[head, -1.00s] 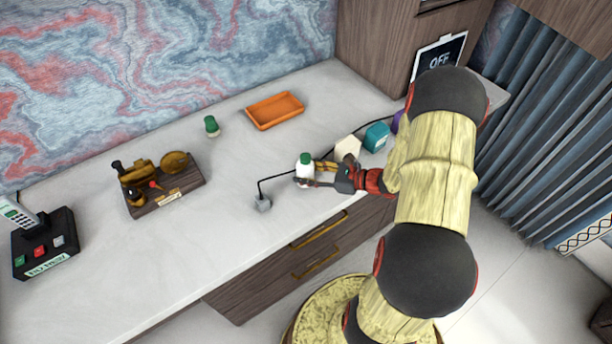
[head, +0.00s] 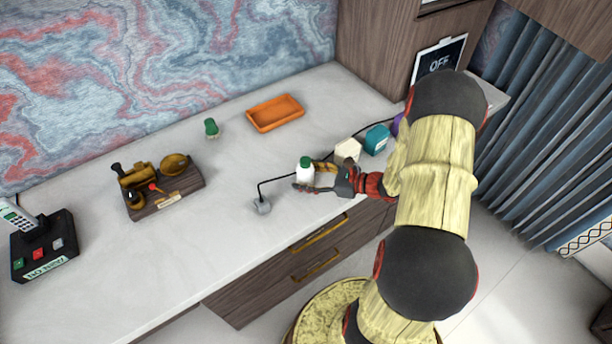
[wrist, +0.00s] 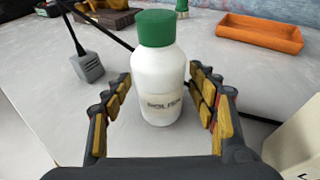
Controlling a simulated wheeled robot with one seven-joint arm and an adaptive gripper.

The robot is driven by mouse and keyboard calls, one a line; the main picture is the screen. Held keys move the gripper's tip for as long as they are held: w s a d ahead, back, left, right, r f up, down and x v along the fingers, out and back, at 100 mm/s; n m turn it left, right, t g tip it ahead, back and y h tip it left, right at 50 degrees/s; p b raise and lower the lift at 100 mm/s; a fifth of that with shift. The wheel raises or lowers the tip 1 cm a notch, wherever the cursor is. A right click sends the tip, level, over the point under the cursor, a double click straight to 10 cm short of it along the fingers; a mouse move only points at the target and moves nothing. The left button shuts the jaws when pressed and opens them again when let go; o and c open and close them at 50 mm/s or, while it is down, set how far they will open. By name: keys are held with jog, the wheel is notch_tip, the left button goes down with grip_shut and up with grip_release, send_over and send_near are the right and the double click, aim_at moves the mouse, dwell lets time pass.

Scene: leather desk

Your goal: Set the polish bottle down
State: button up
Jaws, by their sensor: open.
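The polish bottle (head: 305,173) is white with a green cap and stands upright on the pale desk top (head: 230,240). In the wrist view the bottle (wrist: 158,80) stands between the two fingers, with its label facing me. My gripper (head: 318,176) is open around it at desk level. In the wrist view my gripper (wrist: 165,110) shows a gap between each finger pad and the bottle's sides.
A grey block with a black cable (head: 262,204) is left of the bottle. A cream block (head: 347,150) and a teal block (head: 377,139) stand close on the right. An orange tray (head: 275,112) and a green-topped item (head: 211,128) are behind. The front-left desk top is clear.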

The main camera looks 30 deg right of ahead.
jog(key=shift+s+d+r, duration=0.15)
jog(key=shift+s+r, duration=0.05)
jog(key=shift+r, duration=0.1)
jog(key=p+v, duration=0.3)
jog(key=v, duration=0.8)
jog(key=shift+s+r, duration=0.1)
jog(key=shift+s, duration=0.05)
jog(key=s+a+r+n+g, duration=0.2)
jog(key=a+r+n+g, duration=0.8)
jog(key=a+n, duration=0.4)
jog(key=s+a+r+n+t+h, duration=0.2)
jog(key=s+a+r+n+h, duration=0.1)
jog(key=r+n, duration=0.4)
jog(key=s+a+r+n+t+h, duration=0.1)
jog(key=s+a+r+n+h, duration=0.2)
jog(key=r, duration=0.6)
jog(key=s+n+h, duration=0.2)
jog(key=s+n, duration=0.1)
jog(key=n, duration=0.1)
jog(key=shift+a+r+n+t+h, duration=0.25)
jog(key=shift+a+n+t+h, duration=0.05)
jog(key=shift+a+n+t, duration=0.1)
jog(key=shift+w, duration=0.1)
